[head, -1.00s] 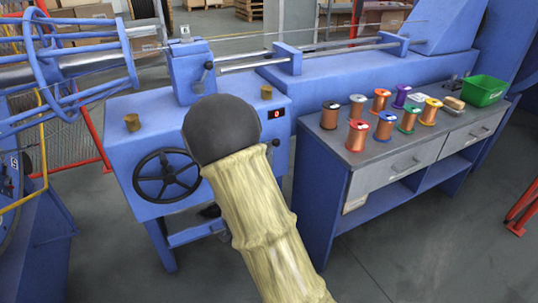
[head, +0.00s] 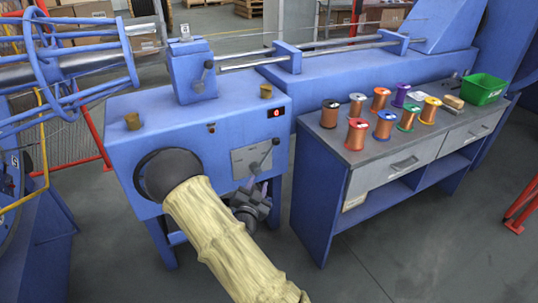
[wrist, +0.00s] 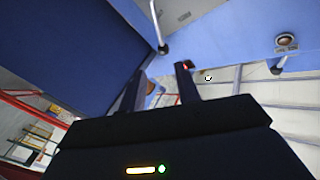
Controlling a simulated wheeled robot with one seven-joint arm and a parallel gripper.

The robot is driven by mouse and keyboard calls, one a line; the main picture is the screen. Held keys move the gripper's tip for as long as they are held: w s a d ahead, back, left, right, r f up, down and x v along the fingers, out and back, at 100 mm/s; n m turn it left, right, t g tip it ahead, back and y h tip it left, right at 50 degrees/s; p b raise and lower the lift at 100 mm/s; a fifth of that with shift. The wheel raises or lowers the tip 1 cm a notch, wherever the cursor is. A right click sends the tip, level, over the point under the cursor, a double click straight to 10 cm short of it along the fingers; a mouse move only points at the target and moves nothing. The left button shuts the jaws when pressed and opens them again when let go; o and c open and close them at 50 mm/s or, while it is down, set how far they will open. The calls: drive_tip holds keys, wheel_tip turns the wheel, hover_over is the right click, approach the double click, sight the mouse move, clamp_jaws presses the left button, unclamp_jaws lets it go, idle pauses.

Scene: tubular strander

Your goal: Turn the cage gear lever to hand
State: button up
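I cannot tell from labels which is the cage gear lever. My gripper (head: 262,190) is just below the plate in the picture, touching no lever that I can see. In the wrist view my gripper (wrist: 160,82) has its two dark fingers apart with nothing between them. A metal lever with a dark knob (wrist: 159,30) shows beyond the fingers.
My arm covers the handwheel area at left. A grey-topped bench (head: 345,150) with several wire spools and a green bin (head: 484,90) stands to the right. Floor shows between the cabinet and the bench.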

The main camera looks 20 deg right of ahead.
sight(270, 151)
drive_tip(key=b+x, duration=0.3)
drive_tip(key=x, duration=1.3)
drive_tip(key=shift+w+d, duration=0.3)
clamp_jaws()
